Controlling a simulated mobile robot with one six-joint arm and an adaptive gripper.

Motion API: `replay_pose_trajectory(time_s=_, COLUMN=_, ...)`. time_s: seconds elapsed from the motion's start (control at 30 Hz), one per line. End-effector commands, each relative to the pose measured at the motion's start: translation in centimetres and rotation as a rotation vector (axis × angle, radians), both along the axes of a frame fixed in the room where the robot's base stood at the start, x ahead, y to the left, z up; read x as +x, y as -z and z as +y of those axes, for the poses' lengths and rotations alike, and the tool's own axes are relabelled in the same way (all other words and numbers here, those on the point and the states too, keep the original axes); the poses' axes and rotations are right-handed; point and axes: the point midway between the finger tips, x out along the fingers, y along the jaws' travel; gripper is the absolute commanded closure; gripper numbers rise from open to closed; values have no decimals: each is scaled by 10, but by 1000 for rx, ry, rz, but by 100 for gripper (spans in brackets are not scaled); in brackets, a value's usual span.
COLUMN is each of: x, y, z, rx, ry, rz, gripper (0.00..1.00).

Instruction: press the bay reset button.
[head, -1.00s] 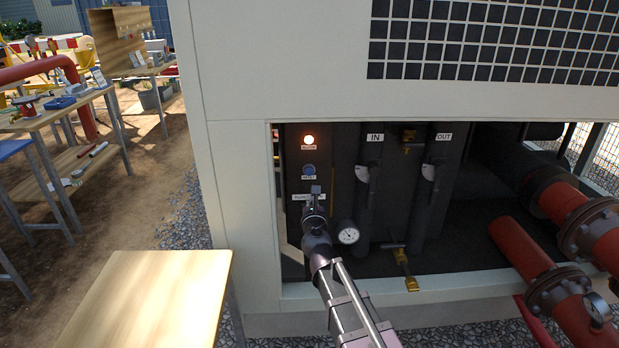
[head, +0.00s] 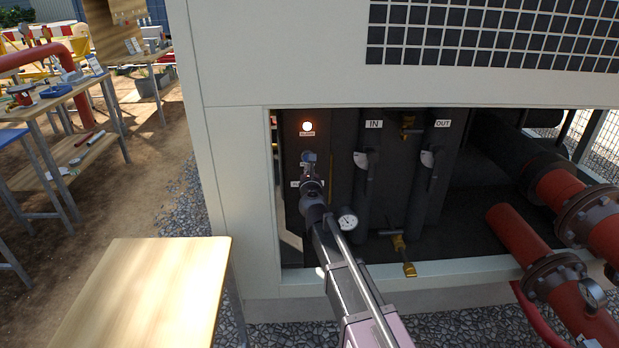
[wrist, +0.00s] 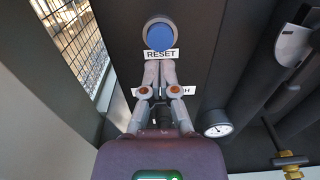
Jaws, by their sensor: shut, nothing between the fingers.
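The blue reset button (wrist: 159,36) sits in a grey ring on the dark panel in the wrist view, with a RESET label (wrist: 161,55) right below it. My gripper is shut and empty. Its fingertips (wrist: 160,62) are together in the wrist view, just below the button and over the lower edge of the RESET label. I cannot tell whether the tips touch the panel. A lit alarm lamp (head: 307,126) is above the button in the head view.
A pressure gauge (head: 347,220) is right of my arm. Dark IN and OUT pipes with valve handles (head: 363,160) stand further right. The opening's pale frame (head: 450,259) runs below. A wooden table (head: 150,290) stands at the lower left, and red flanged pipes (head: 540,260) at the right.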

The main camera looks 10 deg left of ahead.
Motion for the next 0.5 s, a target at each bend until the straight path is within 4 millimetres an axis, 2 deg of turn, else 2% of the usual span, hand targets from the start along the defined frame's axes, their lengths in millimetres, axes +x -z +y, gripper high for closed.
replay_pose_trajectory(time_s=0.03, x=11, y=0, z=3, rx=0, ry=0, rz=0, gripper=100)
replay_pose_trajectory(time_s=0.2, x=30, y=0, z=9, rx=0, ry=0, rz=0, gripper=100)
replay_pose_trajectory(time_s=0.5, x=44, y=0, z=12, rx=0, ry=0, rz=0, gripper=100)
